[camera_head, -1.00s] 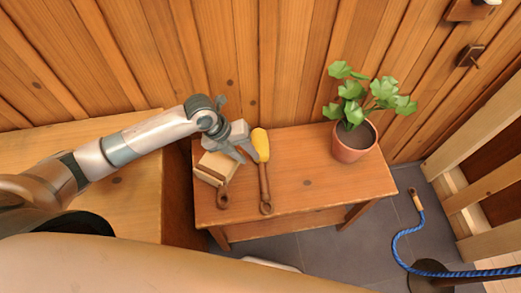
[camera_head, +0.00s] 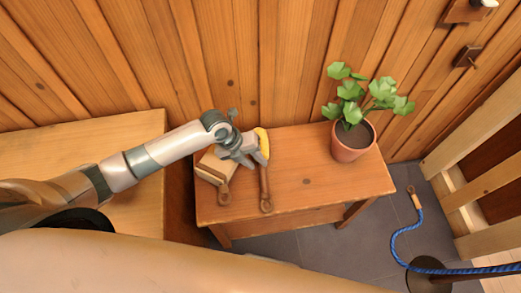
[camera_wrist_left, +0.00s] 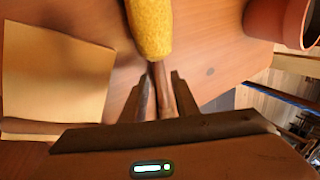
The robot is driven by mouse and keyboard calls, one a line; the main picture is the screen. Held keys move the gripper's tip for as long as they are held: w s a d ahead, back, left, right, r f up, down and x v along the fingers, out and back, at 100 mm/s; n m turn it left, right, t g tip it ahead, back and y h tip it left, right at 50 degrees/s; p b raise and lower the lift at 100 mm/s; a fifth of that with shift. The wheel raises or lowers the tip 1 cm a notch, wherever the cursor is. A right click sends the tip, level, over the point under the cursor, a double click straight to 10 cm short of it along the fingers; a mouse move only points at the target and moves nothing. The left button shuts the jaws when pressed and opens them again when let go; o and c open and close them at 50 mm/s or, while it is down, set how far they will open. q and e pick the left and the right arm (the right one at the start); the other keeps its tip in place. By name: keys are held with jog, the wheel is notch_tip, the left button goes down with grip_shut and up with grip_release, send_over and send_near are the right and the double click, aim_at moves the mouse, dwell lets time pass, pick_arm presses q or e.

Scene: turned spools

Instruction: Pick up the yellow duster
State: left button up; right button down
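The yellow duster lies on the small wooden table, its yellow head (camera_head: 262,137) toward the wall and its brown handle (camera_head: 265,190) toward the table's front. In the left wrist view the yellow head (camera_wrist_left: 150,25) is at the top centre, and the handle (camera_wrist_left: 158,75) runs down from it. My left gripper (camera_head: 258,156) is at the upper handle, just below the yellow head. In the left wrist view the fingers (camera_wrist_left: 161,90) stand apart, one on each side of the handle; contact is hard to tell. My right gripper is not in view.
A wooden block-shaped brush (camera_head: 212,170) with a brown handle lies just left of the duster, close to my gripper. A potted plant (camera_head: 352,142) stands at the table's right end. The table top (camera_head: 310,175) between duster and pot is clear. The plank wall is behind.

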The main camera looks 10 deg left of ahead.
aim_at(261, 167)
pick_arm(q)
jog(key=shift+p+x, duration=0.55)
jog(key=shift+x, duration=1.45)
jog(key=shift+w+a, duration=0.1)
grip_shut()
